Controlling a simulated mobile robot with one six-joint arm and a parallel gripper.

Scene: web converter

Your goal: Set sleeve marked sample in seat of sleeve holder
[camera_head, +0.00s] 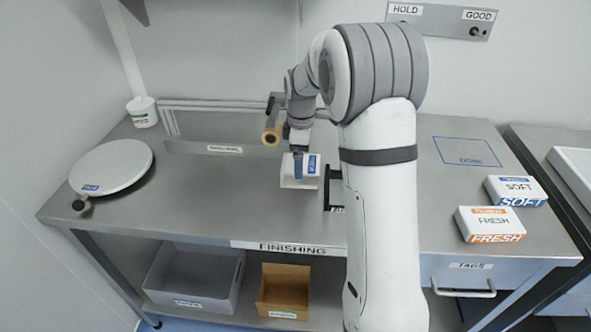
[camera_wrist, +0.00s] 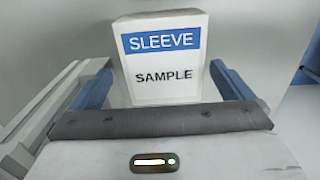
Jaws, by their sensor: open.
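The white sleeve (camera_wrist: 165,88) has a blue band reading SLEEVE and the word SAMPLE below it. In the wrist view it stands between the two blue fingers of my gripper (camera_wrist: 165,85), with a visible gap on each side. In the head view a white box with a blue label, apparently this sleeve (camera_head: 313,169), is on the finishing table under my gripper (camera_head: 299,168). My gripper is open around it. My arm hides part of the table, and I cannot make out the sleeve holder or its seat for certain.
A round white plate (camera_head: 112,165) stands at the left of the finishing table (camera_head: 215,205). A tan roll (camera_head: 271,136) is close behind my gripper. SOFT (camera_head: 517,190) and FRESH (camera_head: 490,224) packs lie at the right. The table's left middle is clear.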

